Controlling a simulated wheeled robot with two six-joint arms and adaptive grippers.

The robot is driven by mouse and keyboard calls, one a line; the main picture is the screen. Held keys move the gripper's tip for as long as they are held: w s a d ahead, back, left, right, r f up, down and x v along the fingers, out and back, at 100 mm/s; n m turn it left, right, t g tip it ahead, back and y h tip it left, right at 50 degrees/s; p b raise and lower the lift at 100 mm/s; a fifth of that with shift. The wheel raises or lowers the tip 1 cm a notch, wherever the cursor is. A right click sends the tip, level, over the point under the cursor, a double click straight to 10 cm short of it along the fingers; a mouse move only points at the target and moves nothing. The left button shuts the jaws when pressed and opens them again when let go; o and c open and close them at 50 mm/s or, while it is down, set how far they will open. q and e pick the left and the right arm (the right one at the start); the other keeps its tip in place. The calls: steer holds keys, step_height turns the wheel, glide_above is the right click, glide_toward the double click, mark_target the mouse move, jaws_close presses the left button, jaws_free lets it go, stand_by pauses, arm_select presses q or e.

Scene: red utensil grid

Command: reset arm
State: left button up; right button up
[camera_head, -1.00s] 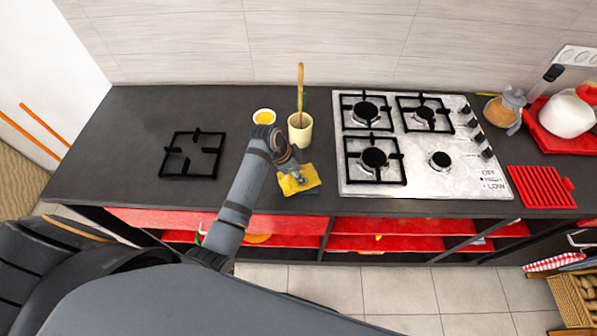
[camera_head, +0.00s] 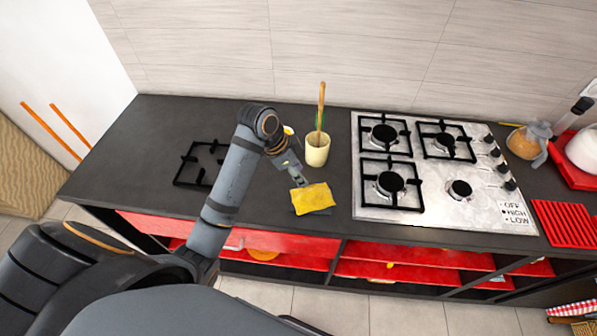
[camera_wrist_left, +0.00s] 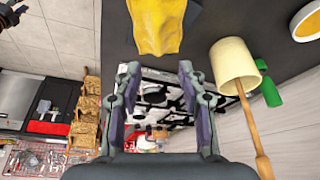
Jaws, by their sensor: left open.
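My left arm comes in from the left in the head view, and its gripper (camera_head: 300,184) is just above and behind the yellow cloth (camera_head: 313,198) on the dark counter. In the left wrist view the two fingers of the left gripper (camera_wrist_left: 158,78) are apart with nothing between them. The yellow cloth (camera_wrist_left: 165,25) shows beyond the fingertips there. My right gripper is not in these views.
A cream cup (camera_head: 317,151) with a wooden utensil stands just behind the gripper. A loose black burner grate (camera_head: 196,165) lies left, partly hidden by my arm. The gas hob (camera_head: 425,190) and a red utensil grid (camera_head: 566,223) are to the right.

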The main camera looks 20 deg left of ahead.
arm_select(q)
steer(key=shift+f, duration=0.1)
steer(key=s+a+f+n+y, duration=0.1)
steer(key=s+a+f+n, duration=0.15)
steer(key=s, duration=0.35)
steer(key=s+a+f+n+y, duration=0.1)
steer(key=s+f+n+y, duration=0.1)
steer(key=s+n, duration=0.25)
steer(key=s+a+f+n+y, duration=0.1)
steer(key=s+a+f+n, duration=0.1)
steer(key=s, duration=0.5)
step_height(320, 180, down, 30)
steer(key=s+a+b, duration=0.2)
steer(key=a+b, duration=0.1)
steer(key=s+f+g+b, duration=0.1)
steer(key=s+f+b, duration=0.1)
steer(key=s+f, duration=1.6)
steer(key=shift+s+a+n+g, duration=0.15)
steer(key=shift+a+n+g, duration=0.15)
steer(key=shift+a+n, duration=0.1)
